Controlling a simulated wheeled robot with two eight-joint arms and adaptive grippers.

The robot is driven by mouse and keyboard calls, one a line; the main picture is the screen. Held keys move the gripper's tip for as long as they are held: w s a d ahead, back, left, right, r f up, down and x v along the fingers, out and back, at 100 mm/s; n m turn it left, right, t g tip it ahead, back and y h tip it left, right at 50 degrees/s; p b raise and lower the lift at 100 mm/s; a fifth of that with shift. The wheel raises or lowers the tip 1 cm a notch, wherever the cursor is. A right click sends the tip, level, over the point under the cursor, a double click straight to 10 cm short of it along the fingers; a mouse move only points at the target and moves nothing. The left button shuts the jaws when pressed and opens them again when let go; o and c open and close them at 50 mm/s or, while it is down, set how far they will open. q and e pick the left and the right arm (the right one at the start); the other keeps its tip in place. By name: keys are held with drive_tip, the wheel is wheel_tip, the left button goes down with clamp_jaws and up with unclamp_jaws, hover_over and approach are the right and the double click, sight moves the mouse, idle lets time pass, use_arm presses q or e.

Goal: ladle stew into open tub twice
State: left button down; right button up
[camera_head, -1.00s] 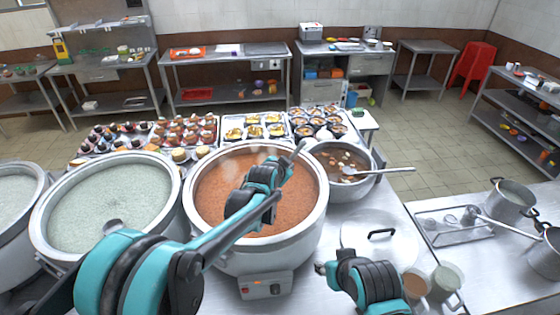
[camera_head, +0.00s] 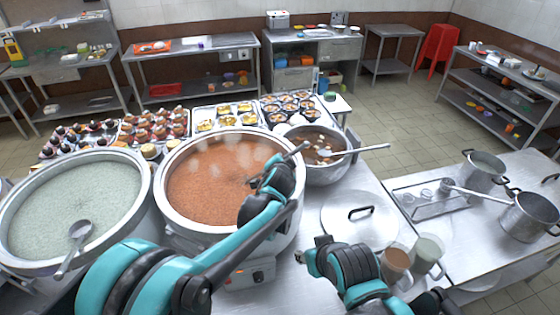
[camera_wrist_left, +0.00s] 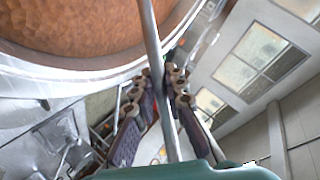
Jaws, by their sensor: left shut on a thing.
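A large metal pot (camera_head: 166,205) holds orange-red stew (camera_head: 215,175), which also fills the top left of the left wrist view (camera_wrist_left: 70,25). My left gripper (camera_head: 283,162) is over the pot's right side. The ladle's bowl cannot be made out. A smaller open metal pot (camera_head: 334,174) at the right holds brown stew with chunks and a second ladle (camera_head: 362,149). Which vessel is the open tub is unclear. My right gripper (camera_head: 313,252) is above the counter; its opening is unclear.
A pale congee pot (camera_head: 148,205) with a ladle (camera_head: 79,233) stands at the left. A round lid (camera_head: 340,222) lies right of the stew pot, near two cups (camera_head: 396,264). More pots (camera_head: 528,217) stand at the right.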

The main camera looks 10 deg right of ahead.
use_arm(q)
wheel_tip(320, 180, up, 16)
drive_tip(key=p, duration=1)
idle(0.4)
drive_tip(key=shift+f, duration=0.2)
drive_tip(key=shift+m+t+y+b, duration=0.4)
drive_tip(key=shift+m+t+b, duration=0.1)
drive_tip(key=shift+m+b, duration=0.25)
